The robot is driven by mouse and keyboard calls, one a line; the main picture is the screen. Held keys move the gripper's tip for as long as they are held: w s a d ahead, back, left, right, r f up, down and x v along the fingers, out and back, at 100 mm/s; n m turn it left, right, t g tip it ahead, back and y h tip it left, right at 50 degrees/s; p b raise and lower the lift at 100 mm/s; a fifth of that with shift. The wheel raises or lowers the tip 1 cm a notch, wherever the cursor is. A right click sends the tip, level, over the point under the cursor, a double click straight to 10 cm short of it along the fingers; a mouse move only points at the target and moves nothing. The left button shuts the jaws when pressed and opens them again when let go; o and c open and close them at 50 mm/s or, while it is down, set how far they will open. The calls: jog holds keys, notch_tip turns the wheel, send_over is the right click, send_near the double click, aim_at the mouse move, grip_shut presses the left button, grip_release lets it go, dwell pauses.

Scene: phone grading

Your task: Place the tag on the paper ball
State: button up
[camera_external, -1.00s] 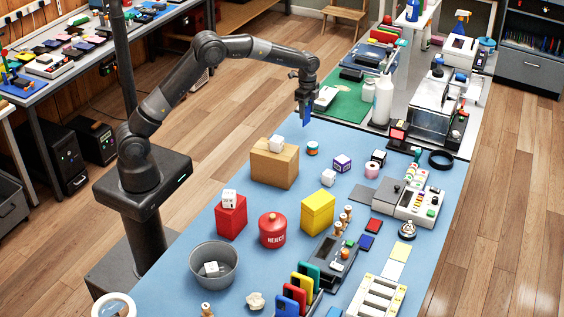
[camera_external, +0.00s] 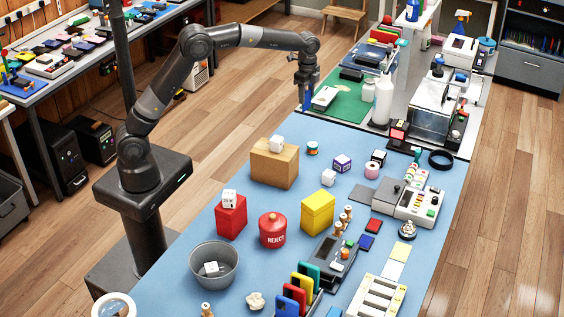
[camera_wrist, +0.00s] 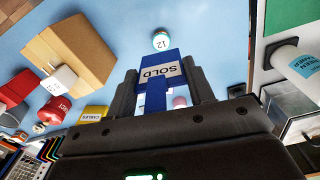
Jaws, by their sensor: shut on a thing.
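My gripper (camera_external: 305,88) is at the far left corner of the blue table, by the green mat. It is shut on a blue tag (camera_wrist: 174,58), which has a white strip reading SOLD and sits between the two fingers in the wrist view. In the external view the tag hangs below my gripper and shows only as a small dark blue patch. The paper ball (camera_external: 256,301), crumpled and off-white, lies at the near end of the table, far from my gripper.
A cardboard box (camera_external: 262,165) with a white cube on it, a red block (camera_external: 231,218), a red REJECT pot (camera_external: 272,232), a yellow box (camera_external: 318,214) and a grey bin (camera_external: 230,268) stand between my gripper and the paper ball. Coloured phones (camera_external: 293,294) stand right of the ball.

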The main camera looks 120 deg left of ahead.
aim_at(307, 91)
notch_tip(307, 91, up, 3)
jog(key=shift+r, duration=0.2)
jog(key=w+d+m, duration=0.4)
jog(key=w+d, duration=1)
jog(key=d, duration=0.5)
jog(key=w+d+m, duration=0.2)
jog(key=w+d, duration=0.1)
jog(key=d, duration=0.8)
jog(key=w+d+m, duration=0.3)
jog(key=d, duration=0.8)
jog(key=s+d+m, duration=0.3)
jog(key=d, duration=1.1)
jog(key=s+d+m, duration=0.2)
jog(key=s+d, duration=0.1)
jog(key=d, duration=1)
jog(key=s+d+m, duration=0.3)
jog(key=d, duration=1.1)
jog(key=shift+w+a+f, duration=1.15)
jog(key=shift+w+f, duration=0.35)
jog(key=shift+f, duration=1.25)
jog(key=shift+w+a+f, duration=1.2)
jog(key=shift+w+f, duration=0.25)
jog(key=shift+f, duration=1.3)
jog(key=shift+w+a+f, duration=1.15)
jog(key=shift+w+f, duration=0.35)
jog(key=shift+f, duration=1.25)
